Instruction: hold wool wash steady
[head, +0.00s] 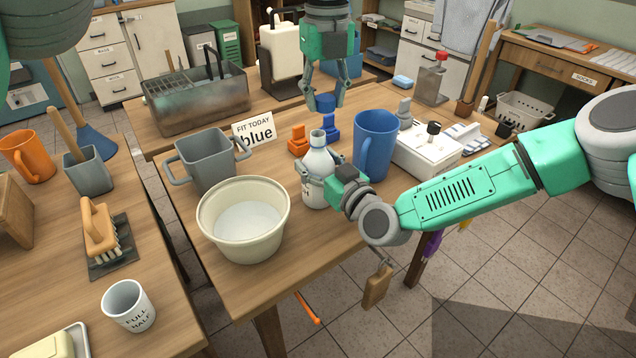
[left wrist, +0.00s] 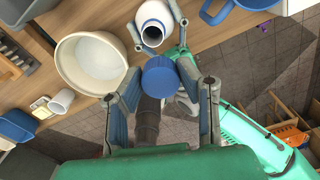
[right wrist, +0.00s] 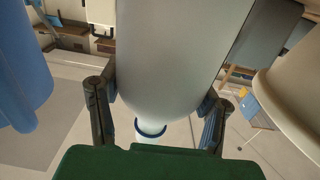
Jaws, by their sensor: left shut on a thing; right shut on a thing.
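The wool wash is a white bottle (head: 318,163) with an open neck, upright near the table's front edge. Its open mouth faces up in the left wrist view (left wrist: 152,32), and its body fills the middle of the right wrist view (right wrist: 180,50). My right gripper (head: 325,185) is shut around its body. My left gripper (head: 326,100) is shut on a blue cap (head: 326,104), above and behind the bottle, apart from it. The cap also shows between the fingers in the left wrist view (left wrist: 160,77). I cannot tell whether the bottle's base touches the table.
A cream bowl (head: 243,215) and grey square tub (head: 205,160) stand left of the bottle; a blue jug (head: 376,145) stands close on its right.

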